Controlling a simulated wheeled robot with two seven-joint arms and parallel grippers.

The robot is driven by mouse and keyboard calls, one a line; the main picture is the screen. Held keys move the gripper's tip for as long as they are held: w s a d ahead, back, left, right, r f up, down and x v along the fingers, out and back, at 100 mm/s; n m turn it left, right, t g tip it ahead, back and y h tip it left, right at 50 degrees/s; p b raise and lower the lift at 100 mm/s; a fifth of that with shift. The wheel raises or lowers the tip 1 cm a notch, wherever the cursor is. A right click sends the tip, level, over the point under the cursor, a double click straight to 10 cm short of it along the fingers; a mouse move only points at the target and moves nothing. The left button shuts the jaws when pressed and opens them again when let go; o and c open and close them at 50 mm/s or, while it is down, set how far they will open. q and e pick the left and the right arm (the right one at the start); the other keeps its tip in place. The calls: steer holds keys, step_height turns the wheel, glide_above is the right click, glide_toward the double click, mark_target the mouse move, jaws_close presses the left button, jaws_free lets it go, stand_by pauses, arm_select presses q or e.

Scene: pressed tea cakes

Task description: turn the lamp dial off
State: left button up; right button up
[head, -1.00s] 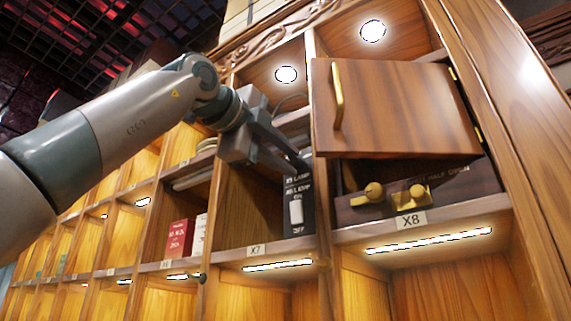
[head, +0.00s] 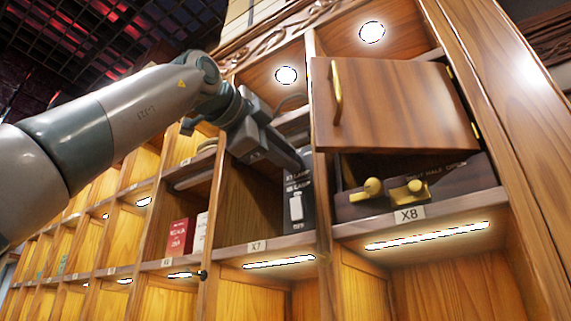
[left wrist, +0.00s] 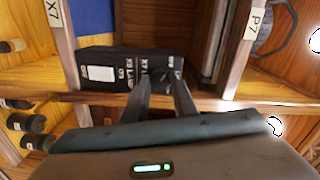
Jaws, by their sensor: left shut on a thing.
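A black lamp box (head: 299,205) stands at the right side of compartment X7, with lamp lettering and a white switch (head: 296,207) on its face. The box also shows in the left wrist view (left wrist: 122,58), with the white switch (left wrist: 101,73) left of my fingers. My left gripper (head: 300,160) reaches into X7 from the left, its fingertips at the box's upper part. My right gripper is out of view.
A wooden door (head: 392,105) with a brass handle (head: 337,92) stands open above X8. Below it is a dark panel (head: 455,178) with brass knobs (head: 417,190). Round lights (head: 286,75) glow above. Red (head: 180,236) and white boxes stand to the left.

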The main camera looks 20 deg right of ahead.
arm_select(q)
steer(key=o, duration=1)
steer(key=shift+o, duration=0.2)
steer(key=shift+a, duration=0.1)
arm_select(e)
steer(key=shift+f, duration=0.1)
arm_select(q)
steer(key=b+v, duration=0.6)
steer(key=v, duration=1.1)
steer(key=shift+b, duration=0.35)
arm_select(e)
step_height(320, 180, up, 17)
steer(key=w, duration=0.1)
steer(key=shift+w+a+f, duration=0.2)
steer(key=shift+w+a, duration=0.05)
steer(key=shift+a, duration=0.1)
arm_select(q)
steer(key=shift+s+a, duration=0.1)
steer(key=shift+f, duration=0.1)
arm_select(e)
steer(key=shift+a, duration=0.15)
